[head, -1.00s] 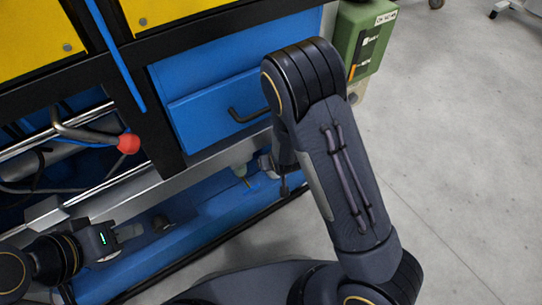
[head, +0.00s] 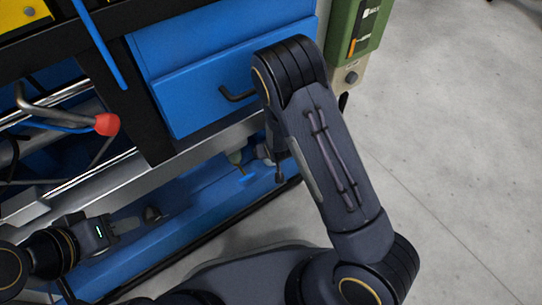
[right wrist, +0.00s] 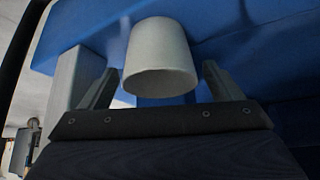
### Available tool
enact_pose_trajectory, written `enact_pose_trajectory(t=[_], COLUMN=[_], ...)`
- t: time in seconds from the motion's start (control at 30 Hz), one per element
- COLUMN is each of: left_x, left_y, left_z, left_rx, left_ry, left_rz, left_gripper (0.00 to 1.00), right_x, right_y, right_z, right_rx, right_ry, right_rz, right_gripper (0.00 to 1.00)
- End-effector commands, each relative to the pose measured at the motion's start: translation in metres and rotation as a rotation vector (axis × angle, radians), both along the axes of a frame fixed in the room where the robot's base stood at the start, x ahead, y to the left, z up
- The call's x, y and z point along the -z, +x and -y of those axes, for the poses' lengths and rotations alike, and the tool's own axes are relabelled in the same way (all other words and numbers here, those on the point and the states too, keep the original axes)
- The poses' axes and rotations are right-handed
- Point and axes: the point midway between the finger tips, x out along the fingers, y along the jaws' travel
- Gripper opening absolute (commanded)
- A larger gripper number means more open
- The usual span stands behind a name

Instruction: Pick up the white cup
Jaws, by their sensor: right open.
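The white cup (right wrist: 160,58) is in the upper middle of the right wrist view, its round rim facing the camera. My right gripper (right wrist: 159,68) is open, with one finger on each side of the cup and a visible gap at both sides. I cannot tell how deep the cup is between the fingers. In the head view my right arm hides most of that gripper, and I cannot make out the cup there. My left gripper (head: 120,226) is low at the left in the head view, over the blue ledge; its fingers are too unclear to judge.
A blue drawer (head: 205,95) with a dark handle is above the ledge (head: 200,205). A red-tipped lever (head: 107,124) sticks out at the left. A green box (head: 350,30) stands at the upper right. The grey floor (head: 450,150) at the right is clear.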

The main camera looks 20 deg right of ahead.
Motion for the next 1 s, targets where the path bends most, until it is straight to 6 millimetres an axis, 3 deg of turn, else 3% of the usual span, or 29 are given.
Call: enact_pose_trajectory(t=[0.07,0.43,0.77,1.0], left_x=[-0.001,-0.001,-0.003,-0.014], left_y=[0.0,0.0,0.0,0.0], left_z=[0.0,0.0,0.0,0.0], left_rx=[0.0,0.0,0.0,0.0], left_ry=[0.0,0.0,0.0,0.0], left_rz=[0.0,0.0,0.0,0.0], left_gripper=[0.36,0.36,0.36,0.36], right_x=[-0.001,-0.001,-0.004,-0.02], right_y=[0.0,0.0,0.001,0.006], right_z=[0.0,0.0,0.001,0.004], right_rx=[0.0,0.0,0.001,0.002], right_ry=[0.0,0.0,0.001,0.001], right_rz=[0.0,0.0,0.0,0.001], right_gripper=[0.84,0.37,0.37,0.37])
